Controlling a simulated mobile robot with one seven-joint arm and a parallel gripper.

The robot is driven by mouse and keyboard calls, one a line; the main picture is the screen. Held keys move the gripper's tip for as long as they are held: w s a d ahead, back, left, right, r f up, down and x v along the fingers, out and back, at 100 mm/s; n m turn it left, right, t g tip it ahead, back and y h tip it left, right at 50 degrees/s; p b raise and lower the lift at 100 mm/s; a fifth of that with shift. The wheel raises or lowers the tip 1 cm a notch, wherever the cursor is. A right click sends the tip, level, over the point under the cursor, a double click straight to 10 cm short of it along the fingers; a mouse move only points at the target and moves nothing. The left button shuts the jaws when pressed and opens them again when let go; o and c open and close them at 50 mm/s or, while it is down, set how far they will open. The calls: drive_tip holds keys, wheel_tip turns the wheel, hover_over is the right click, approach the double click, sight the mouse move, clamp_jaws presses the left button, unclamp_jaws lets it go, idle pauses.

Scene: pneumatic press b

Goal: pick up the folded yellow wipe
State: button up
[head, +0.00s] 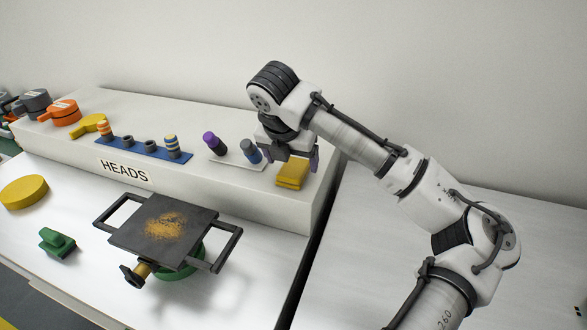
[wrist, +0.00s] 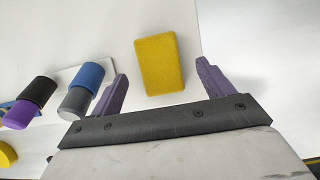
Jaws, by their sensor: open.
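The folded yellow wipe (head: 292,174) lies on the right end of the raised white shelf in the head view. In the wrist view the yellow wipe (wrist: 160,64) appears as a rounded block between and beyond the two purple fingers. My gripper (head: 290,162) is above and just behind the wipe in the head view. In the wrist view my gripper (wrist: 160,86) is open, with nothing between its fingertips that I can see being touched. The height of the fingers over the wipe is hard to tell.
A blue rack (head: 145,149) holds striped pieces farther left. A dark plate (head: 163,226) with brown powder sits in front. The shelf's right edge is near the wipe.

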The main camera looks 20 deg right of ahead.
sight(293, 169)
drive_tip(key=shift+x, duration=1.3)
drive_tip(key=c, duration=1.1)
drive_tip(key=shift+o, duration=0.2)
wheel_tip(293, 169, up, 10)
drive_tip(key=b, duration=0.1)
drive_tip(key=o, duration=0.4)
drive_tip(key=c, duration=0.6)
